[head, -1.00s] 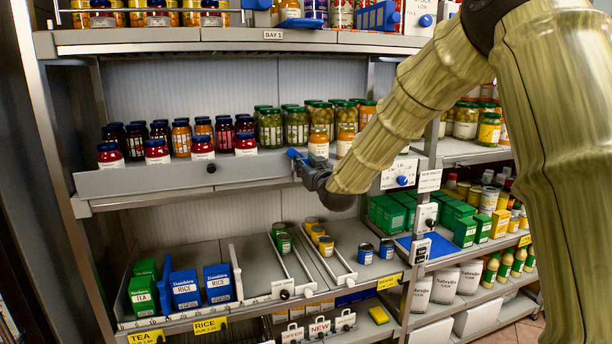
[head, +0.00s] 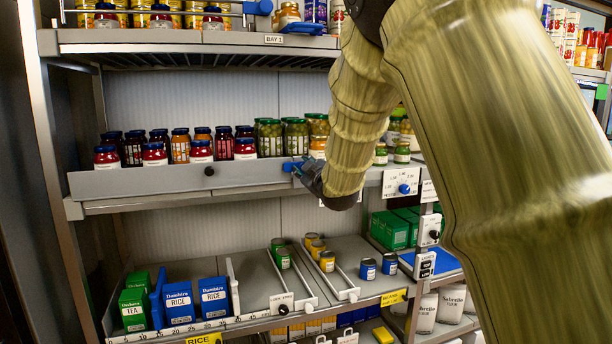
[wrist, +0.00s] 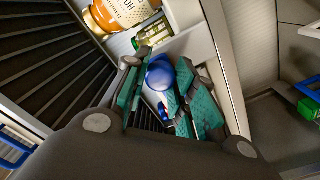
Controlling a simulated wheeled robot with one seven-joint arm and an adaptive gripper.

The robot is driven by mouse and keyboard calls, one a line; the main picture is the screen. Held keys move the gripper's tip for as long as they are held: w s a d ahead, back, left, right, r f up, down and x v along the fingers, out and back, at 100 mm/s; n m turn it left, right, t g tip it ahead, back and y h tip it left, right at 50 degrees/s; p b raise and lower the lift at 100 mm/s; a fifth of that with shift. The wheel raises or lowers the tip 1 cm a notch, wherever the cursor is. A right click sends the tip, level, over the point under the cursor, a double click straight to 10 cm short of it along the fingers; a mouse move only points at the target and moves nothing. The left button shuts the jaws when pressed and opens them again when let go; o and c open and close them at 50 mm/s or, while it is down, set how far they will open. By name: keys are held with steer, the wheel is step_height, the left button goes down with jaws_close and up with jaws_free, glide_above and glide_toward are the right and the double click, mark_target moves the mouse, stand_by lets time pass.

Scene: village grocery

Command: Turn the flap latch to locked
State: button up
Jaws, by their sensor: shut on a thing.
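The grey flap (head: 140,181) runs along the front of the middle shelf, with a dark round knob on its face. The blue latch (head: 289,167) sits at the flap's right end. My gripper (head: 305,172) is at that end, its arm reaching in from the upper right and hiding part of the shelf behind. In the wrist view the latch's rounded blue knob (wrist: 160,74) lies between the teal-padded fingers of my gripper (wrist: 166,95), which is shut on it. The latch's mount and any lock marking are hidden, so I cannot tell its setting.
Several jars (head: 200,143) stand close behind the flap. A white panel with a blue dial (head: 404,188) is just right of my gripper. Blue rice boxes (head: 178,303) and small tins stand on the shelf below. The space before the flap's left part is clear.

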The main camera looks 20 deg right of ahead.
stand_by(0.4)
steer(key=o, duration=1.1)
steer(key=shift+c, duration=0.2)
steer(key=shift+s, duration=0.1)
steer(key=s, duration=1.1)
steer(key=shift+s+d, duration=0.2)
steer(key=shift+s, duration=0.2)
